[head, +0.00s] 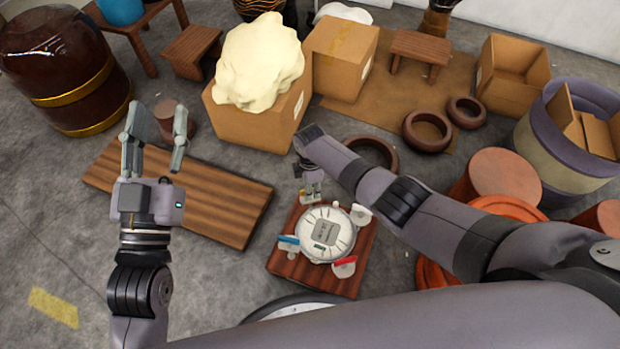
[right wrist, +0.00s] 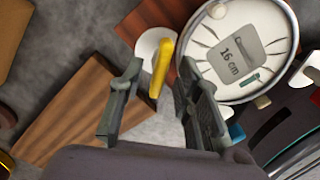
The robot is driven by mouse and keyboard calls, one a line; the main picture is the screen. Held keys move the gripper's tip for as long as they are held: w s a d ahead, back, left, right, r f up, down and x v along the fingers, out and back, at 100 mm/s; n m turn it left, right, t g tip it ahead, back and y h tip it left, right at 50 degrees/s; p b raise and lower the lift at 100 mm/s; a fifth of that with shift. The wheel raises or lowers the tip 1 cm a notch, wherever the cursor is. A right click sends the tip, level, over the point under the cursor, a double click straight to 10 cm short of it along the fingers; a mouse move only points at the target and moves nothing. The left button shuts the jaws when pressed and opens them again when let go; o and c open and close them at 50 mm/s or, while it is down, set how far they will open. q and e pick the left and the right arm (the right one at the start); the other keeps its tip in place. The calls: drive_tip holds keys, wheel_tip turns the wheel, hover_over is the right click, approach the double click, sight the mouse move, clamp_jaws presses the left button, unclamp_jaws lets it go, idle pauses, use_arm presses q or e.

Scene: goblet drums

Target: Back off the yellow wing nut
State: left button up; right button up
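The drum (head: 341,235) has a round white head with a grey label, which reads "16 cm" in the right wrist view (right wrist: 215,62). The yellow wing nut (right wrist: 161,68) stands at its rim beside a white disc. In the head view only a bit of yellow (head: 304,196) shows by my right gripper (head: 311,188). In the right wrist view my right gripper (right wrist: 158,76) is open, its fingers on either side of the yellow wing nut with gaps visible. My left gripper (head: 158,110) is open and empty, left of the drum.
Blue (head: 289,240) and red (head: 344,267) wing nuts sit on the drum's near rim. The drum stands on a small wooden stand (head: 284,266). A low wooden board (head: 225,205) lies to its left. Boxes (head: 340,57) and brown rings (head: 427,131) lie behind.

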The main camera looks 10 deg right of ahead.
wheel_tip(320, 180, up, 12)
idle(0.5)
drive_tip(key=shift+f, duration=0.15)
